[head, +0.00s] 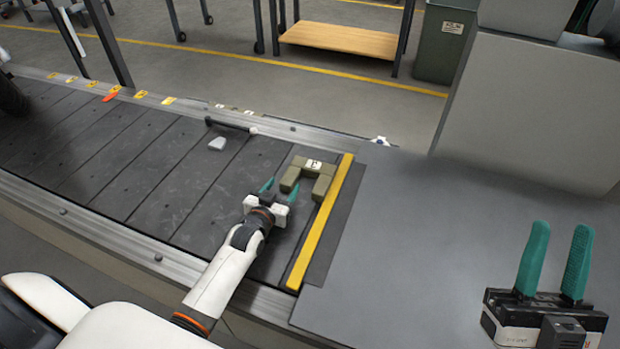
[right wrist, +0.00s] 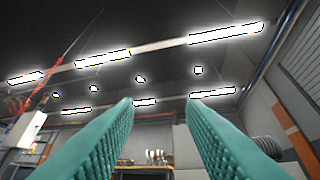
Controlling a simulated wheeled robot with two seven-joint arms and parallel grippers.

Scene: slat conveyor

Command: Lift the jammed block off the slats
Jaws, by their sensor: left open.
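The jammed block (head: 318,166) is an olive, U-shaped piece with a white label on its back bar. It lies on the dark slats (head: 140,165) at the right end of the conveyor, against or very near the yellow strip (head: 321,222). Its two legs point toward the lower part of the head view. My left gripper (head: 275,187) is open, with teal fingers just to the left of the block's left leg; I cannot tell whether they touch it. My right gripper (head: 556,262) is open and empty at the lower right, fingers pointing up. The right wrist view shows its teal fingers (right wrist: 160,125) apart.
A small pale piece (head: 217,143) lies on the slats left of the block, near a black bar (head: 230,125) at the far rail.

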